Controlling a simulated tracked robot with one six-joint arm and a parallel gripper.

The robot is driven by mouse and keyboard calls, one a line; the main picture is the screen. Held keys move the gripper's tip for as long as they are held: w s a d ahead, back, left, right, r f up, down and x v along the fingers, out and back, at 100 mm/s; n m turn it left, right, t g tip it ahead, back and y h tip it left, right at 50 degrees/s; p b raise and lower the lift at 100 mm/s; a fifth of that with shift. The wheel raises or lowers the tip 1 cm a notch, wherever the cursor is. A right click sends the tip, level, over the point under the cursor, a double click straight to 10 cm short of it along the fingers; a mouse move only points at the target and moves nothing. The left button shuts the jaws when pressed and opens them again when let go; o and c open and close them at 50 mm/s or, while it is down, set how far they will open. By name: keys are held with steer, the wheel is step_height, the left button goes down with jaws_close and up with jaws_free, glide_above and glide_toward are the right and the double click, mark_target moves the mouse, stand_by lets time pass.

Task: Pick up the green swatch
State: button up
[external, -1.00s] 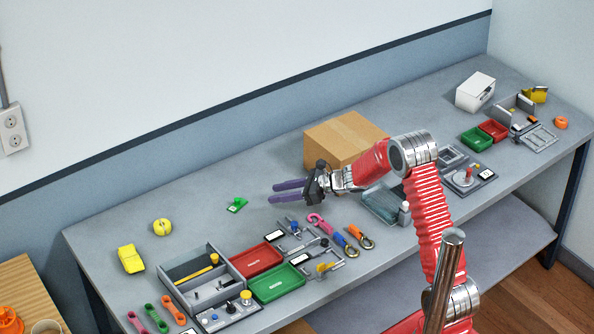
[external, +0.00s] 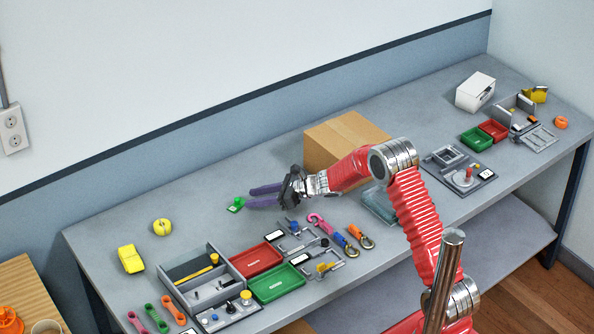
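The green swatch (external: 236,205) is a small green piece with a raised part and a light patch, lying on the grey bench top left of the cardboard box. My gripper (external: 249,197) has long purple fingers that point left, with their tips right at the swatch's right side. A gap shows between the two fingers, so the gripper is open. Whether the tips touch or straddle the swatch cannot be told from this view.
A cardboard box (external: 342,141) stands behind my arm. A red tray (external: 257,260), a green tray (external: 277,283) and a grey divided box (external: 203,279) lie in front of the swatch. A yellow tape roll (external: 162,227) sits to the left. The bench behind the swatch is clear.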

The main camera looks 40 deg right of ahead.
mark_target(240, 201)
steer(key=shift+x, duration=2.6)
steer(key=shift+s, duration=0.1)
steer(key=shift+c, duration=0.2)
jaws_close()
